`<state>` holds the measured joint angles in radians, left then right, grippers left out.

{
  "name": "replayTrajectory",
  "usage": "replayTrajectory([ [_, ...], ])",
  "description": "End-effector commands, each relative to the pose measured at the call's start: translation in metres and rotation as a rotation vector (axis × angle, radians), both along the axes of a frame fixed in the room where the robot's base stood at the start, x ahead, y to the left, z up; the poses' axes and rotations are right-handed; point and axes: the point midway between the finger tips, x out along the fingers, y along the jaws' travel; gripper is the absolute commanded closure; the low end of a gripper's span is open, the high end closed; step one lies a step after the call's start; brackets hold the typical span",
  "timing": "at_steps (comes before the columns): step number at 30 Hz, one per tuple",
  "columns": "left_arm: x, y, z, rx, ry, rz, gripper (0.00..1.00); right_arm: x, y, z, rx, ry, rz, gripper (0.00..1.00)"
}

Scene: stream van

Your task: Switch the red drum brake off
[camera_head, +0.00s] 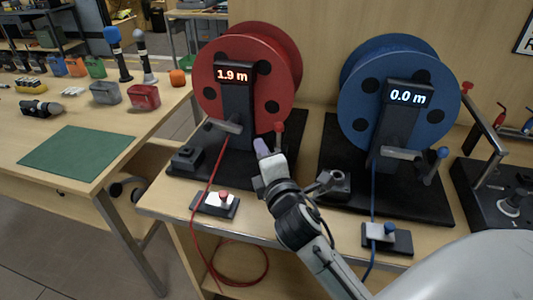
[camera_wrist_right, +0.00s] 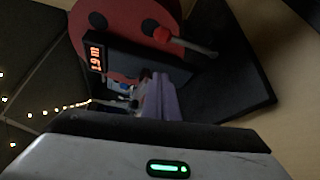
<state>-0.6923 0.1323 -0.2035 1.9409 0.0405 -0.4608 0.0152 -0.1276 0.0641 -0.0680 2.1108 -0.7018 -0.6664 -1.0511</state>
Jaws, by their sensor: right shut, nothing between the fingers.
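The red drum (camera_head: 285,50) stands upright on a black base at the left of the bench, its display (camera_head: 233,75) reading 1.9 m. A lever with a red knob (camera_head: 279,127) stands at the drum's lower right; this knob also shows in the right wrist view (camera_wrist_right: 162,35). My right gripper (camera_head: 261,146) is shut and empty, its purple fingertips just left of and below the red knob in the head view. In the wrist view its fingers (camera_wrist_right: 159,97) point toward the drum's stand, with the knob apart from them. My left gripper is not in view.
A blue drum (camera_head: 357,85) reading 0.0 m stands to the right, with a blue-knobbed lever (camera_head: 440,153). A small box with a red button (camera_head: 224,195) sits at the front edge, a red cable beside it. A black box (camera_head: 187,157) is left of the drum stand.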

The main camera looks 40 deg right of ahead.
Motion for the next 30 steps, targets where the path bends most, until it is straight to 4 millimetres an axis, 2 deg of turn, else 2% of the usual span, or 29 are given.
replayTrajectory([
  [3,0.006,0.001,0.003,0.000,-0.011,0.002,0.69,0.027,-0.009,-0.001,-0.001,-0.003,0.000,1.00],
  [8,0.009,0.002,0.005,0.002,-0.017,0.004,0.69,0.053,-0.022,-0.004,-0.002,-0.001,-0.002,1.00],
  [10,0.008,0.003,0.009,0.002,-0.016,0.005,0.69,0.041,-0.031,-0.001,-0.003,0.001,-0.001,1.00],
  [15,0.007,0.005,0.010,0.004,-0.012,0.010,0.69,0.030,-0.045,0.002,-0.003,0.001,0.001,1.00],
  [30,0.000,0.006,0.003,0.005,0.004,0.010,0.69,0.027,-0.048,0.002,0.002,-0.002,0.003,1.00],
])
